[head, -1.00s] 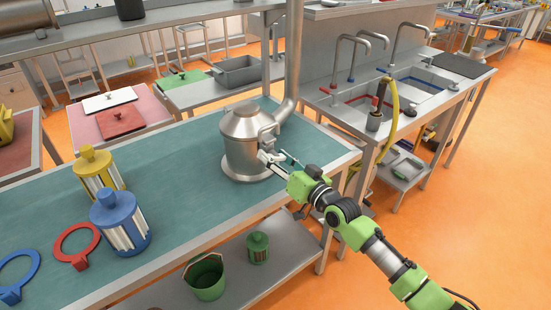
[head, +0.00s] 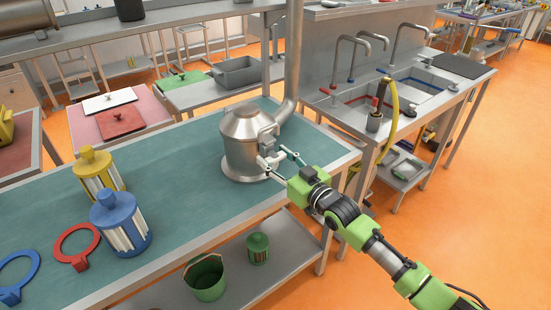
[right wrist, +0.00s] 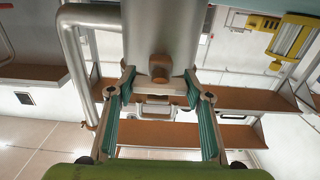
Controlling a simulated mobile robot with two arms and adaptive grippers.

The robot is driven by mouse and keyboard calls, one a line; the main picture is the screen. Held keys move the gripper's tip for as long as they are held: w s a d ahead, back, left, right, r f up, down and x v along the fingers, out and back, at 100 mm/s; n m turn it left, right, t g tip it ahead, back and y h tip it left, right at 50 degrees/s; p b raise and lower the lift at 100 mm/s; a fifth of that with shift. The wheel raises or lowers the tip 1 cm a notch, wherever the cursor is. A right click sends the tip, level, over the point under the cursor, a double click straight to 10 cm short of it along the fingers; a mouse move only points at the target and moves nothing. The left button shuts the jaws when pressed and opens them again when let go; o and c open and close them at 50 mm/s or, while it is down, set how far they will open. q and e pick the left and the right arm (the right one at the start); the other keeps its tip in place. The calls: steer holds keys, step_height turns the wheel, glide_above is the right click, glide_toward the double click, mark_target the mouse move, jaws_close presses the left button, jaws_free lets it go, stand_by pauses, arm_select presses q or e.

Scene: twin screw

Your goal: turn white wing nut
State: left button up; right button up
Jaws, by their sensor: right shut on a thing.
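A steel vessel (head: 243,150) with a domed lid stands at the right end of the teal-topped table. A small fitting projects from its right side toward my right gripper (head: 276,158). The vessel's body (right wrist: 160,30) fills the top middle of that view. My left gripper is not in view.
A yellow lantern-like container (head: 97,178), a blue one (head: 120,225), a red ring (head: 76,247) and a blue ring (head: 18,273) occupy the table's left part. A steel pipe (head: 292,75) rises behind the vessel. A sink counter (head: 405,90) stands to the right.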

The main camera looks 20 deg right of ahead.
steer(key=o, duration=1.1)
steer(key=v, duration=1.2)
